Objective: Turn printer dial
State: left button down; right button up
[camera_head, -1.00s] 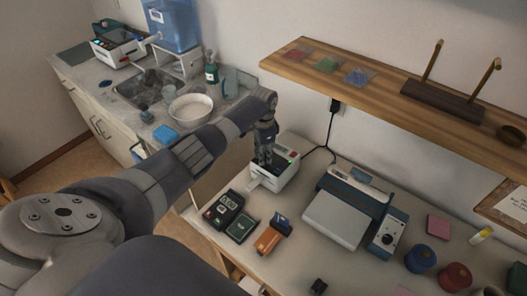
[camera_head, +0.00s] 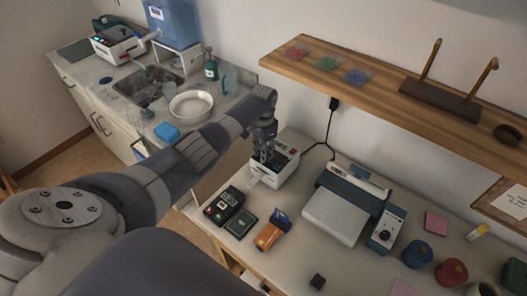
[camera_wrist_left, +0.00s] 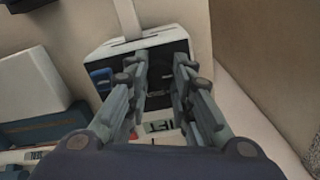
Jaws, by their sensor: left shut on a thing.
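The printer (camera_head: 290,155) is a small white box with a dark front face and a paper strip, at the left back of the workbench. My left gripper (camera_head: 262,163) reaches down from above onto its dark front. In the left wrist view the printer (camera_wrist_left: 104,52) lies under my left gripper (camera_wrist_left: 159,68), whose two fingers straddle a spot on the dark face. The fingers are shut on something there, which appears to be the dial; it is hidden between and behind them. A small blue part (camera_wrist_left: 100,76) shows beside one finger. My right gripper is not in view.
A card terminal (camera_head: 223,206), an orange device (camera_head: 268,237) and a larger grey-white machine (camera_head: 335,215) stand close in front and to the right. A wooden shelf (camera_head: 375,85) hangs above. A sink counter (camera_head: 110,130) is at the left.

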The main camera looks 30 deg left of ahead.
pick_arm(q)
jog(key=c, duration=1.4)
grip_release()
jog(key=shift+r, duration=0.1)
jog(key=shift+r, duration=0.1)
notch_tip(320, 180, up, 12)
